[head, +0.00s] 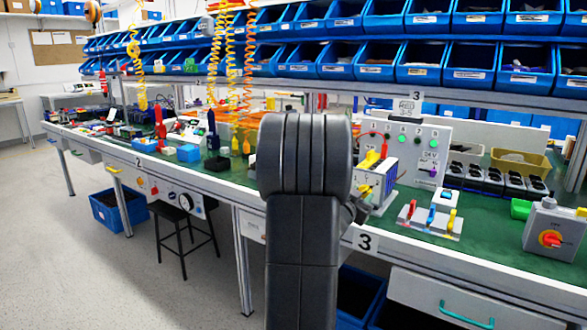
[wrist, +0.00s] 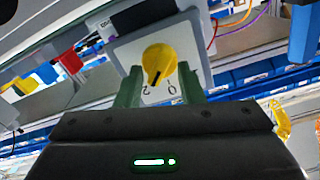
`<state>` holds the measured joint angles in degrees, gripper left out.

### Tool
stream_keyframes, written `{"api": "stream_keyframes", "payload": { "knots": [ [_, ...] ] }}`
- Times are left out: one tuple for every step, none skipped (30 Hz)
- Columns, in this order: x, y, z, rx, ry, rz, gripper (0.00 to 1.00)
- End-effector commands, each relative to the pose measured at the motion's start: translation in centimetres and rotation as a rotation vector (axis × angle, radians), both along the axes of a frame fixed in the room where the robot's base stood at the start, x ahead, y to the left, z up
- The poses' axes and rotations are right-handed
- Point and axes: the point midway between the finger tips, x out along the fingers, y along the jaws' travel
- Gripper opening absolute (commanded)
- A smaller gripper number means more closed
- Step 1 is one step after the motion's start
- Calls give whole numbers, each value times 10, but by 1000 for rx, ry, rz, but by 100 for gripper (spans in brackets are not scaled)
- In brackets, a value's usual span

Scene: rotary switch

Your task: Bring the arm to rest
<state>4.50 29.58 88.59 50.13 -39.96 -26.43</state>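In the wrist view a yellow rotary knob (wrist: 160,63) sits on a light grey switch plate (wrist: 203,68), with the marks 0 and 2 beside it. The two fingers of my gripper (wrist: 160,80) stand apart, one on each side of the knob in the picture. Gaps show between the fingers and the knob, so my gripper is open and holds nothing. How far the fingertips are from the plate is hard to tell. In the head view my dark arm (head: 303,200) stands in front of the bench and hides most of my gripper.
The green-topped bench (head: 480,245) runs across the head view. A grey box with a red rotary switch (head: 552,238) is at the right. A block with coloured levers (head: 430,217) stands near the edge. Blue bins (head: 417,68) line the shelves above. The floor (head: 110,270) at left is clear.

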Motion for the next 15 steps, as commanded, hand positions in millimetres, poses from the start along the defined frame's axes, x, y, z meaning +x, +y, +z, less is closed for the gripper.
{"api": "stream_keyframes", "payload": {
  "knots": [
    [0, 0, 2, -35, 26, 1, 35],
    [0, 1, 2, -59, 42, 0, 35],
    [0, 1, 2, -90, 65, 1, 35],
    [0, 1, 1, -114, 80, 1, 35],
    [0, 1, 1, -138, 96, 1, 35],
    [0, 1, 1, -169, 118, 1, 35],
    [0, 1, 2, -193, 133, 0, 35],
    [0, 1, 2, -217, 149, 0, 35],
    [0, 1, 2, -248, 170, 0, 35],
    [1, 1, 2, -270, 185, 0, 35],
    [1, 2, 2, -292, 200, 0, 35],
    [1, 2, 2, -324, 221, 1, 35],
    [1, 2, 2, -347, 236, 1, 35],
    [1, 2, 2, -370, 252, 1, 35],
    [-6, 8, 2, -372, 251, 3, 35]
  ]
}}
